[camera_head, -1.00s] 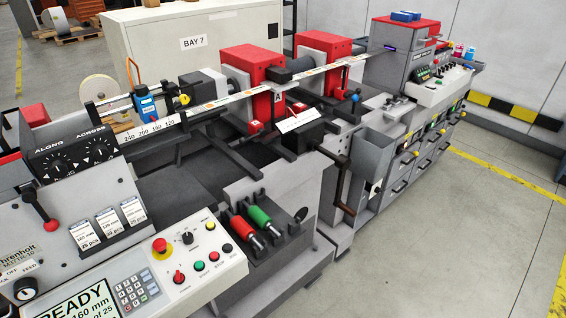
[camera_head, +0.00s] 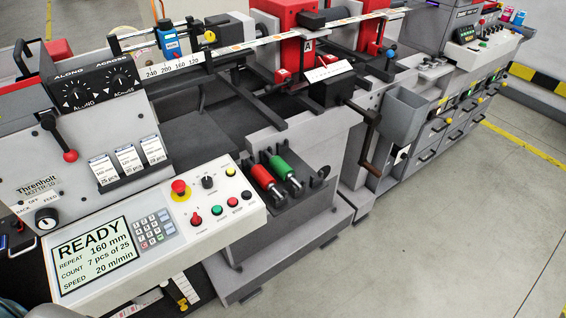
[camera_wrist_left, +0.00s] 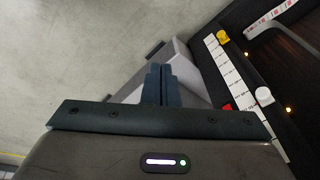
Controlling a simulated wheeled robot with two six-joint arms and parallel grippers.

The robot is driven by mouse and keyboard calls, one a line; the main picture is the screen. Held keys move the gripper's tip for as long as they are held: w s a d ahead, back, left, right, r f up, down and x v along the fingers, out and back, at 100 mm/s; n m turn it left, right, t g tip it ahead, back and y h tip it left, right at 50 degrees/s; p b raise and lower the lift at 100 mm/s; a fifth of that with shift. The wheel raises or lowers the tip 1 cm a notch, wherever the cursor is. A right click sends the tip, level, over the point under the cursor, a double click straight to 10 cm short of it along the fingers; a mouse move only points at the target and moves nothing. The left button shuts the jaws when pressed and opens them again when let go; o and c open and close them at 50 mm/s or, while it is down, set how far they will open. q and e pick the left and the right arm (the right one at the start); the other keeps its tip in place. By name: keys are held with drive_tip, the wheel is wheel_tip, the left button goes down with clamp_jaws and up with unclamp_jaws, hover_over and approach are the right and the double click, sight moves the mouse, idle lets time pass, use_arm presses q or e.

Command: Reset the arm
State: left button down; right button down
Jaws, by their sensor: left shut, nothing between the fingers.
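My left gripper (camera_wrist_left: 158,84) shows in the left wrist view with its two dark fingers together and nothing between them. It points over the grey floor and a grey machine base, left of a white scale strip (camera_wrist_left: 232,85). I cannot make out the left gripper in the head view. My right gripper is in neither current view. In the head view the label rewinder has a panel with a READY screen (camera_head: 95,252), reading 160 mm and 7 pcs of 25. A black lever with a red knob (camera_head: 70,156) stands on the left panel.
A red emergency button (camera_head: 180,189) and coloured buttons sit beside the keypad. Red and green rollers (camera_head: 279,168) lie in a dark holder. A crank handle (camera_head: 368,135) sticks out on the machine's front. Yellow (camera_wrist_left: 223,37) and white knobs edge the scale strip. The floor at right is clear.

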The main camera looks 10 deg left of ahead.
use_arm(q)
drive_tip(key=s+f+b, duration=0.2)
drive_tip(key=s+f, duration=0.7)
drive_tip(key=f, duration=0.3)
drive_tip(key=s+a+f+g+b, duration=0.1)
drive_tip(key=s+f+b, duration=0.1)
drive_tip(key=s+f, duration=0.7)
wheel_tip(320, 180, down, 3)
drive_tip(key=shift+r+b, duration=0.1)
drive_tip(key=shift+b, duration=0.25)
drive_tip(key=shift+s, duration=0.1)
